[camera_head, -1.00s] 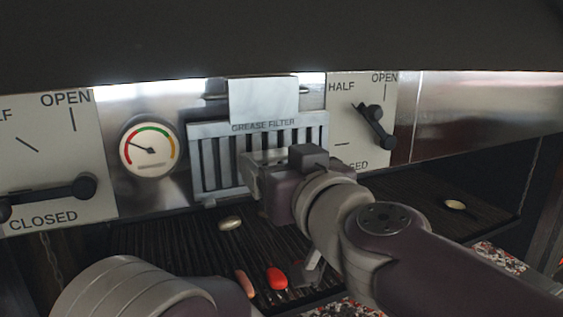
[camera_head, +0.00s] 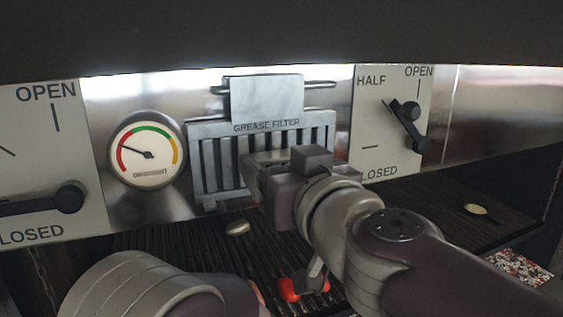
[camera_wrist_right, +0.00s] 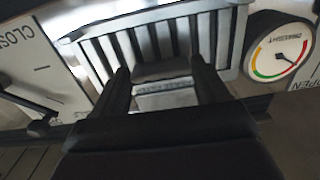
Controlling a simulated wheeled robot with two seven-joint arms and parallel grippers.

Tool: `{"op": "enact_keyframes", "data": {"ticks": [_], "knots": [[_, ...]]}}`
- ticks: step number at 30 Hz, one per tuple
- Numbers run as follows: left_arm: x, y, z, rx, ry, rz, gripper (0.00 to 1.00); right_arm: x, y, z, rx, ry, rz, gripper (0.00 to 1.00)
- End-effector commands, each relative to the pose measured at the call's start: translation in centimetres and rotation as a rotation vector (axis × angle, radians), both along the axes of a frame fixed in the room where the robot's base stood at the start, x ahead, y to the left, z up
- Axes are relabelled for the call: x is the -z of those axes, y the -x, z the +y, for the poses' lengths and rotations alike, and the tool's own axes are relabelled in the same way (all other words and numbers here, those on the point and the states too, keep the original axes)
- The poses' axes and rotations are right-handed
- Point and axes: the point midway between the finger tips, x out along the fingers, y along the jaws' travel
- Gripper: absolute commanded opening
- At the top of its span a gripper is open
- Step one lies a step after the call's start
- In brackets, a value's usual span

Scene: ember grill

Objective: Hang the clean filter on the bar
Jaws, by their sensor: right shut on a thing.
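The grease filter (camera_head: 208,168) is a pale grey slotted panel with a plain upper plate (camera_head: 266,98), held upright in front of the steel wall. A thin dark horizontal bar (camera_head: 321,85) shows at both sides of the upper plate, which hides its middle. I cannot tell whether the plate rests on the bar. In the right wrist view, the gripper's fingers (camera_wrist_right: 160,88) close around a dark block in front of the slats (camera_wrist_right: 148,40). My left gripper is not in view.
A round gauge (camera_head: 146,150) sits left of the filter. Panels with dark levers flank it, the left lever (camera_head: 68,197) and the right lever (camera_head: 408,125). Below lies a dark ribbed grill (camera_head: 190,240) with a small pale item (camera_head: 237,228) and a red item (camera_head: 289,289).

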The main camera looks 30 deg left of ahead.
Motion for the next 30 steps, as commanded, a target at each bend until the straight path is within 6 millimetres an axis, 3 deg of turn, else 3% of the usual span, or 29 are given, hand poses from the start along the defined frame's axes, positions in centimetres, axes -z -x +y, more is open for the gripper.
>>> {"op": "enact_keyframes", "data": {"ticks": [2,3,13,14,15,16,25,30], "knots": [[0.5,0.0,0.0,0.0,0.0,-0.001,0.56,0.2,-0.1,0.0,0.001,-0.005,-0.005,0.11],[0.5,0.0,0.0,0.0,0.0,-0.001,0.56,0.3,-0.2,0.0,0.001,-0.005,-0.005,0.01],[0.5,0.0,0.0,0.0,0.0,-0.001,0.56,0.2,-0.3,0.0,0.001,-0.006,-0.005,0.02],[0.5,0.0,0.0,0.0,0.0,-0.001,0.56,0.2,-0.3,0.0,0.001,-0.006,-0.005,0.8],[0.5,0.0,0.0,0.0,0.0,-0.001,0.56,0.2,-0.3,0.0,0.001,-0.007,-0.006,0.93],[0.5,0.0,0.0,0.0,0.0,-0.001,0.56,0.2,-0.3,0.0,0.001,-0.006,-0.005,1.0],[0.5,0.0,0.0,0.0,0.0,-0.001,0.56,0.3,0.0,-0.3,0.0,-0.004,-0.003,1.0],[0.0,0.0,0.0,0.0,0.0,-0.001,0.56,0.0,2.1,-2.8,0.0,-0.007,-0.006,1.0]]}}
